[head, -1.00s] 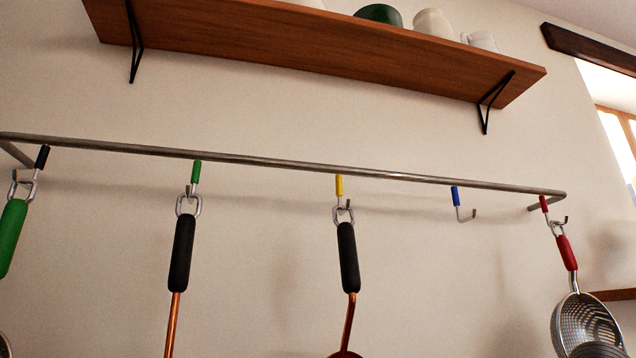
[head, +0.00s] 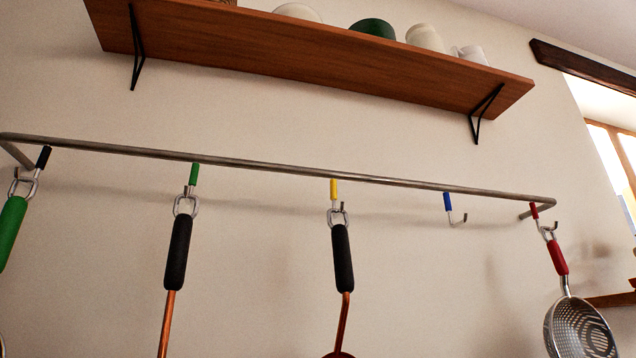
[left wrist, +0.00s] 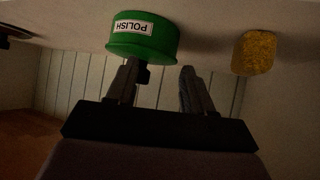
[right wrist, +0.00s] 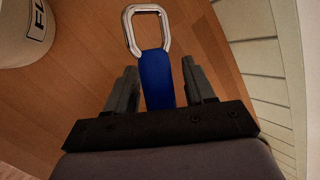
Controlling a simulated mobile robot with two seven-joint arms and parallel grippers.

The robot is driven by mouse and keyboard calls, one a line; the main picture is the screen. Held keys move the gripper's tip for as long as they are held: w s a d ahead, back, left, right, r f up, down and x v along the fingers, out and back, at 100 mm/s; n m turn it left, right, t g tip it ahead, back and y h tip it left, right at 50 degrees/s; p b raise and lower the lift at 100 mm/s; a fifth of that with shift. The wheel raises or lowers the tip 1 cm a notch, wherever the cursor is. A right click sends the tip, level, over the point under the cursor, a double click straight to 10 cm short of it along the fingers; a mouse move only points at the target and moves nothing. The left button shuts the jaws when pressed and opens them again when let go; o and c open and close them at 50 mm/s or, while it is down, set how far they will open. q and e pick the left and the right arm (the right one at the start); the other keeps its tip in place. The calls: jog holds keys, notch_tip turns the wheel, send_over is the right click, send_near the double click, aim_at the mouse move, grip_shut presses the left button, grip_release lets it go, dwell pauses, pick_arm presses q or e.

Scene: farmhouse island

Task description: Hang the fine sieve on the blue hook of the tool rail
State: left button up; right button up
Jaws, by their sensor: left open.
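The blue hook (head: 455,215) hangs empty near the right end of the tool rail (head: 300,166), between the yellow and red hooks. In the right wrist view, a blue handle (right wrist: 156,80) with a metal hanging loop (right wrist: 147,20) lies between the fingers of my right gripper (right wrist: 158,82), which is shut on it. I take it as the fine sieve; its bowl is hidden. My left gripper (left wrist: 160,85) is open and empty, close to a green tin (left wrist: 143,40) labelled POLISH. Neither gripper shows in the head view.
A red-handled perforated strainer (head: 580,328) hangs right of the blue hook. Black-handled tools hang from the yellow (head: 341,255) and green (head: 178,252) hooks, a green-handled one (head: 12,232) from the black hook. A wooden shelf (head: 310,52) is above. A yellow sponge-like block (left wrist: 254,52) is near my left gripper.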

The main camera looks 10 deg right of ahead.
grip_shut()
jog(key=shift+r+p, duration=2.2)
jog(key=shift+r, duration=0.4)
pick_arm(q)
notch_tip(320, 180, up, 4)
jog(key=shift+w+r, duration=0.1)
jog(key=shift+r, duration=0.1)
